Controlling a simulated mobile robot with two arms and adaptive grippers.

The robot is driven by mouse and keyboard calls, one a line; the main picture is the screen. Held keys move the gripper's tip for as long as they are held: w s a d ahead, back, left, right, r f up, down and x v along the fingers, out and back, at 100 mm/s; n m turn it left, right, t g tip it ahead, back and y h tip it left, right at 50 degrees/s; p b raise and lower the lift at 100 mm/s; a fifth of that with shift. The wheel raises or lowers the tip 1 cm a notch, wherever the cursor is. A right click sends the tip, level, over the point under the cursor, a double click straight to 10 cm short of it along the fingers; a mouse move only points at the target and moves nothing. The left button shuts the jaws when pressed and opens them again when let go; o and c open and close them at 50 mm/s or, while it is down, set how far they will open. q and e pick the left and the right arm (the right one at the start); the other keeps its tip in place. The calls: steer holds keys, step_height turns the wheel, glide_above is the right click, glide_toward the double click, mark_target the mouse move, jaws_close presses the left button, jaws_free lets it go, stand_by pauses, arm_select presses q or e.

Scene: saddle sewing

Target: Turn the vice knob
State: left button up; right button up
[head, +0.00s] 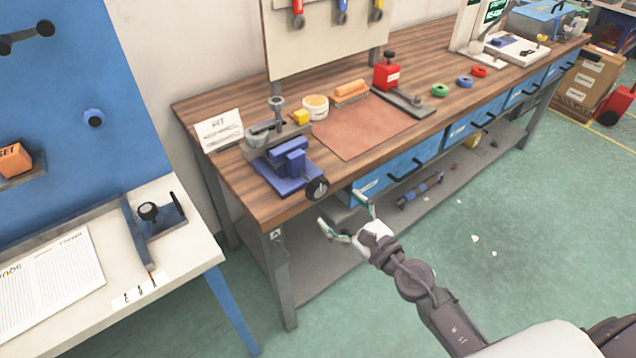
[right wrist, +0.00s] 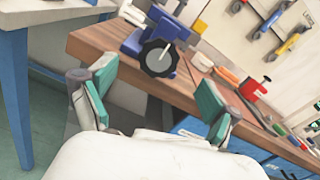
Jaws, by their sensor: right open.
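A blue vice (head: 287,165) is mounted at the near left corner of the wooden workbench. Its round black knob (head: 317,188) faces out over the bench's front edge. In the right wrist view the knob (right wrist: 158,57) shows with a pale handle or pin across it, above and between the fingers. My right gripper (head: 346,216) is open and empty, in front of the bench edge, just below and right of the knob and apart from it. The green-padded fingers (right wrist: 155,100) are spread wide in the right wrist view. My left gripper is not in view.
The workbench (head: 230,180) also holds a brown leather sheet (head: 365,128), a red clamp tool (head: 387,75), a white tub (head: 315,108) and colored rings. A white table (head: 100,300) stands at left. Blue drawers (head: 385,170) lie under the bench top. Open floor is at right.

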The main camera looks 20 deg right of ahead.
mark_target(320, 190)
steer(key=x, duration=0.7)
steer(key=shift+w+a+p, duration=0.1)
steer(key=shift+w+p, duration=0.2)
steer(key=shift+w, duration=0.05)
steer(key=shift+w+a+f, duration=0.1)
steer(key=shift+w+a, duration=0.05)
steer(key=shift+w, duration=0.25)
steer(key=c, duration=1.2)
steer(key=shift+o, duration=0.2)
